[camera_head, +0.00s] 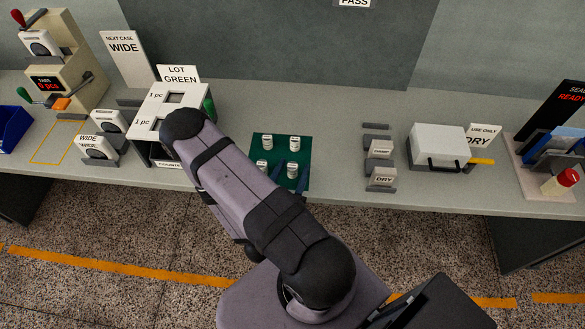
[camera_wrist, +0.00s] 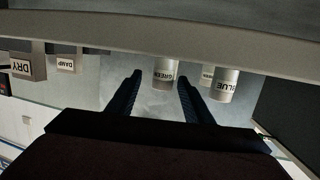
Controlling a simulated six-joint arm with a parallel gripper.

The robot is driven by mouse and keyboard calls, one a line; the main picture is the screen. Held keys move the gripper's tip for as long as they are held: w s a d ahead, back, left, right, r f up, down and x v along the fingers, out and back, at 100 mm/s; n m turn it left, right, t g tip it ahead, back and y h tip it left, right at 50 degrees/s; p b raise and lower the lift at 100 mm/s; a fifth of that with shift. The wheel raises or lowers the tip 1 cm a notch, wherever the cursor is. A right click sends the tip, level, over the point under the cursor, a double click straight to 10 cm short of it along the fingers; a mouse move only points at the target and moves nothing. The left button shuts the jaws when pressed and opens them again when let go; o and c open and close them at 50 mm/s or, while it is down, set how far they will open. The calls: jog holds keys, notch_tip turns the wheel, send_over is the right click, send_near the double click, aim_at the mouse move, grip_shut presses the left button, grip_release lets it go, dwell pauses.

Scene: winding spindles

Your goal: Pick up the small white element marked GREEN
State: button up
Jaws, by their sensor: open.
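Several small white-labelled cylinders stand on the dark green mat (camera_head: 277,154) in the head view; their labels are too small to read there. In the wrist view, which is upside down, the element marked GREEN (camera_wrist: 165,72) stands between the tips of my open gripper (camera_wrist: 160,88), with a finger on each side. It is not gripped. The element marked BLUE (camera_wrist: 224,86) is just to the right, outside the fingers. Another element (camera_wrist: 207,73) stands behind, partly hidden. In the head view, my gripper (camera_head: 291,180) is at the mat's front right, by an element (camera_head: 292,170).
The LOT GREEN box (camera_head: 178,98) stands left of the mat, partly behind my arm. DAMP and DRY blocks (camera_head: 381,179) stand to the right, then a white lidded box (camera_head: 438,146). The bench between mat and blocks is clear.

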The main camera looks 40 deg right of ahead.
aim_at(294, 163)
jog(key=shift+w+d+p, duration=0.4)
jog(key=shift+d+p, duration=0.05)
jog(key=shift+d, duration=0.05)
jog(key=shift+p+x, duration=0.7)
jog(key=shift+x, duration=1.3)
jog(key=shift+w, duration=0.1)
jog(key=c, duration=1.1)
